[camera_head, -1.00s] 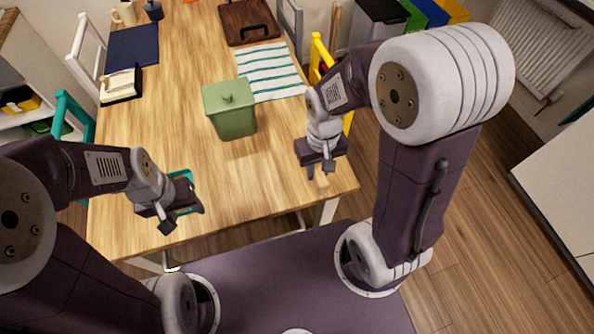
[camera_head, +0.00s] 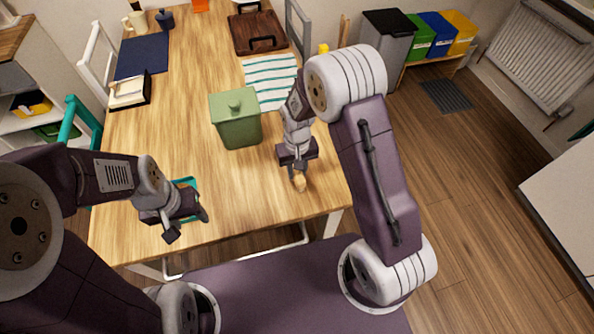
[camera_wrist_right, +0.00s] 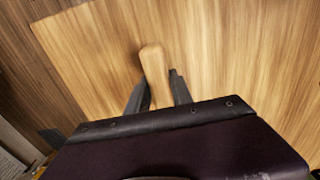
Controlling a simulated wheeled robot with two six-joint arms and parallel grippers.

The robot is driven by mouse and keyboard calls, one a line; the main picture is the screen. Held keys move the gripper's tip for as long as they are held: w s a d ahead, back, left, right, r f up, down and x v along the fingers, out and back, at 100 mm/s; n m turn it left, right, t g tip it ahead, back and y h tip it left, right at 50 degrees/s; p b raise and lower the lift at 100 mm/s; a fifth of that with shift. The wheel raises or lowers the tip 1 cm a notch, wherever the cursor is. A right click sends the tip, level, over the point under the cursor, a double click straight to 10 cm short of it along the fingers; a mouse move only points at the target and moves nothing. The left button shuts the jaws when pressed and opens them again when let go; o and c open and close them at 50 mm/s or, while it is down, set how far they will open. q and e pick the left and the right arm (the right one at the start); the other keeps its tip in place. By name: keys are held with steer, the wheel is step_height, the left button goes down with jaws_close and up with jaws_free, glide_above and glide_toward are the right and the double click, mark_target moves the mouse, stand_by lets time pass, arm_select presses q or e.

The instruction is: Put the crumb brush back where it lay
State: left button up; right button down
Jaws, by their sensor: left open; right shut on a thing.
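The crumb brush shows only as a pale wooden handle (camera_head: 299,182), sticking out below my right gripper (camera_head: 298,172) near the table's front right. In the right wrist view the handle (camera_wrist_right: 153,65) stands between the two fingers of my right gripper (camera_wrist_right: 158,88), which is shut on it. The brush's other end is hidden. I cannot tell whether the brush touches the table (camera_head: 240,190). My left gripper (camera_head: 188,226) is open and empty over the table's front left. A teal object (camera_head: 187,182) lies partly hidden behind it.
A green lidded canister (camera_head: 237,122) stands left of my right gripper. A striped cloth (camera_head: 270,80) lies behind it. A dark tray (camera_head: 257,30), a blue mat (camera_head: 142,56) and a black-edged holder (camera_head: 130,91) are further back. The front middle of the table is clear.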

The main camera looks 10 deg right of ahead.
steer(key=shift+f, duration=0.1)
steer(key=shift+f, duration=0.15)
steer(key=c, duration=1.1)
jaws_free()
